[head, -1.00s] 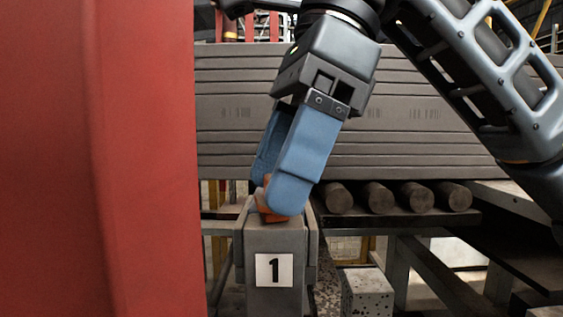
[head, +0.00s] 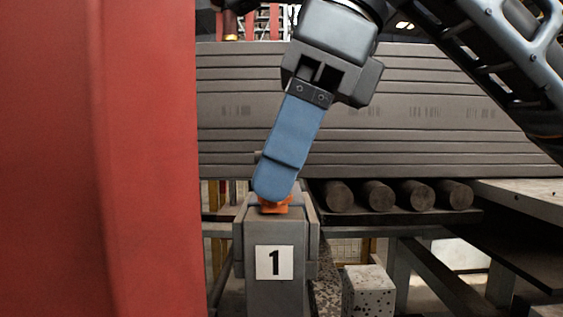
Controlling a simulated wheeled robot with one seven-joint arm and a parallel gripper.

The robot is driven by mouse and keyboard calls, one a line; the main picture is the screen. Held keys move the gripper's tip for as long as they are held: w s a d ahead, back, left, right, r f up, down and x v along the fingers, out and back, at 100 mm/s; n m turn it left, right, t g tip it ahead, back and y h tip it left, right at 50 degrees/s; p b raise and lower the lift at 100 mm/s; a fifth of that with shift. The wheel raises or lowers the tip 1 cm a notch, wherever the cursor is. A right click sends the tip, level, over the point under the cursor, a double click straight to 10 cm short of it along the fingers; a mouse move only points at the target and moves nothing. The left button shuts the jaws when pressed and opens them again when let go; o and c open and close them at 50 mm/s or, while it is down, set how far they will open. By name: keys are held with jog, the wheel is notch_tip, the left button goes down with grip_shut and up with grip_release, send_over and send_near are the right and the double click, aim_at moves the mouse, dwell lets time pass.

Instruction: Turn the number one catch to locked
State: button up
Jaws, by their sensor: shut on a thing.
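The number one catch is an orange piece (head: 275,208) on top of a grey post (head: 275,235) that bears a white plate with a black 1 (head: 274,262). My gripper (head: 272,192), with blue fingers, reaches down from above and is shut on the orange catch. The near finger covers most of the catch, so only its lower part shows. The far finger is mostly hidden behind the near one. I cannot tell from this view which setting the catch is at.
A large red panel (head: 100,160) fills the left side. Behind the post is a wall of stacked grey boards (head: 400,110), with several dark round bars (head: 375,196) below it at right. A speckled block (head: 368,290) stands low to the right of the post.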

jog(key=o, duration=1)
jog(key=shift+o, duration=0.2)
jog(key=shift+r, duration=0.1)
jog(key=p+v, duration=0.1)
jog(key=v, duration=0.6)
jog(key=shift+d+r, duration=0.2)
jog(key=shift+r, duration=0.1)
